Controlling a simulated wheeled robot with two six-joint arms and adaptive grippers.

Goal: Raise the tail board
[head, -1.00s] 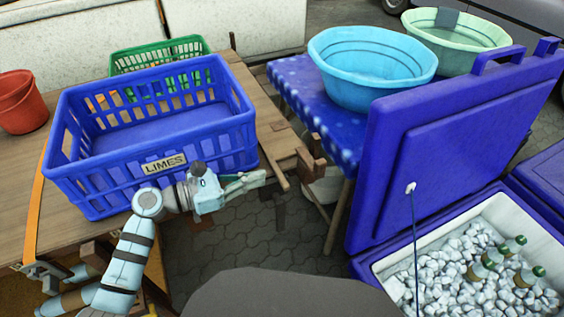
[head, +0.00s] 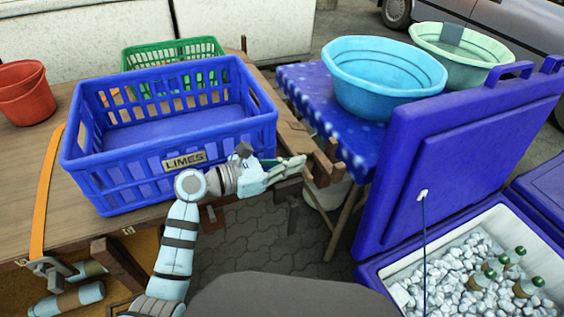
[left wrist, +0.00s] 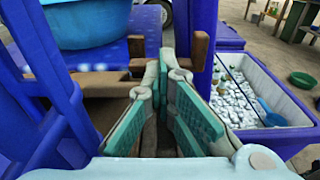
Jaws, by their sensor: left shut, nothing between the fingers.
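The wooden deck (head: 45,165) carries the crate, and at its right end is a wooden edge with upright posts (head: 328,168). I cannot clearly make out which part is the tail board; it may be the timber at this end, partly hidden by my arm. My left gripper (head: 298,166) is shut and empty, just right of the crate's front corner, with its tips close to the posts. In the left wrist view, the fingers (left wrist: 165,70) point at brown timber (left wrist: 100,84) and an upright post (left wrist: 200,58); contact cannot be told. My right gripper is not in view.
A blue LIMES crate (head: 170,165) stands close beside my left wrist. A blue table (head: 345,140) with a light-blue tub (head: 385,85) and a pale green tub (head: 462,50) is beyond. An open blue cooler (head: 440,160) with ice and bottles is at right. Paving (head: 235,240) lies below.

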